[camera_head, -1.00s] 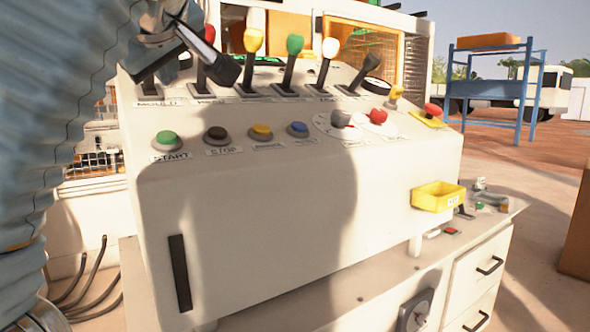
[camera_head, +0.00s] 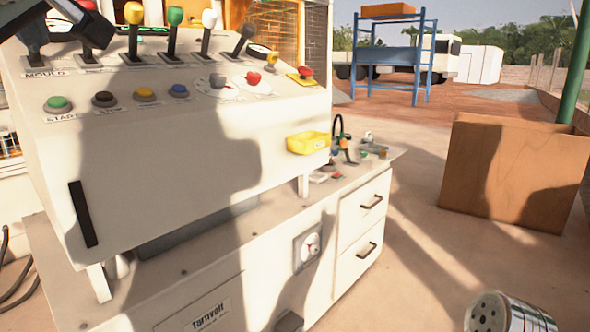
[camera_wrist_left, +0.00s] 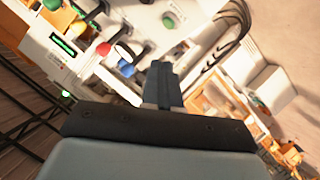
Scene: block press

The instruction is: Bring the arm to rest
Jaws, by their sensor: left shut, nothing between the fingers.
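My left gripper (camera_head: 90,26) shows at the top left corner of the head view, a dark tip in front of the lever row, with most of the arm out of frame. In the left wrist view its dark fingers (camera_wrist_left: 162,85) are together and empty. The white control console (camera_head: 170,160) stands below and to the right of it. Levers with yellow (camera_head: 133,13), green (camera_head: 175,15) and white (camera_head: 209,18) knobs stand upright near the gripper. I cannot tell whether the gripper touches any lever. My right gripper is not in view.
The console front has a green start button (camera_head: 58,103) and other buttons. A yellow tray (camera_head: 308,143) juts from its right side above a cabinet with drawers (camera_head: 362,215). A brown box (camera_head: 515,172) stands at right, a perforated metal cylinder (camera_head: 490,313) at bottom right. Ground between is open.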

